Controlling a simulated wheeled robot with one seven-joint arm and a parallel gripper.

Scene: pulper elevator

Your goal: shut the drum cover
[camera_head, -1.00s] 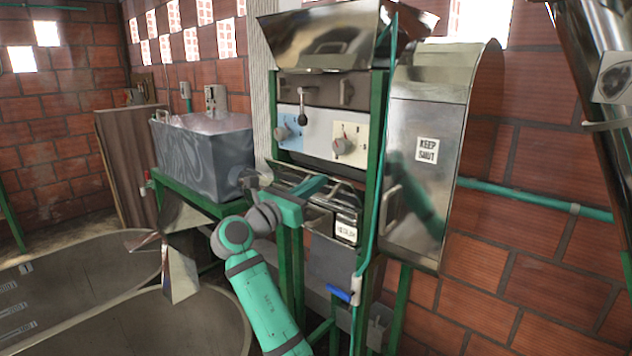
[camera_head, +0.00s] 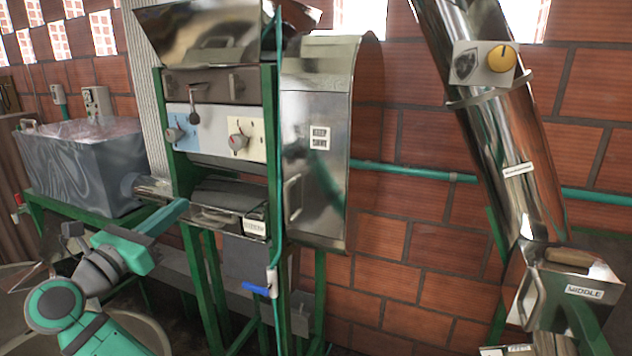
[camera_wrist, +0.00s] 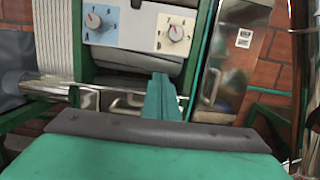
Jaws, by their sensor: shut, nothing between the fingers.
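The steel cover (camera_head: 318,165), labelled KEEP SHUT, stands upright at the right side of the green-framed machine. It has a curved top and a bar handle (camera_head: 293,198) near its left edge. The dark rounded drum (camera_head: 228,190) shows bare in the front opening, so the cover looks open, though its hinge is not clear. My gripper (camera_head: 179,211) is shut and empty, in front of the machine and left of the cover. In the wrist view, the shut fingers (camera_wrist: 161,90) point toward the machine; the cover (camera_wrist: 238,60) is right of them, apart.
A green post (camera_head: 272,150) with a hose stands between the front opening and the cover. A blue lever (camera_head: 257,289) juts out below. A grey tank (camera_head: 80,165) is at left. A slanted steel tube (camera_head: 505,150) and a box marked MIDDLE (camera_head: 570,290) stand at right.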

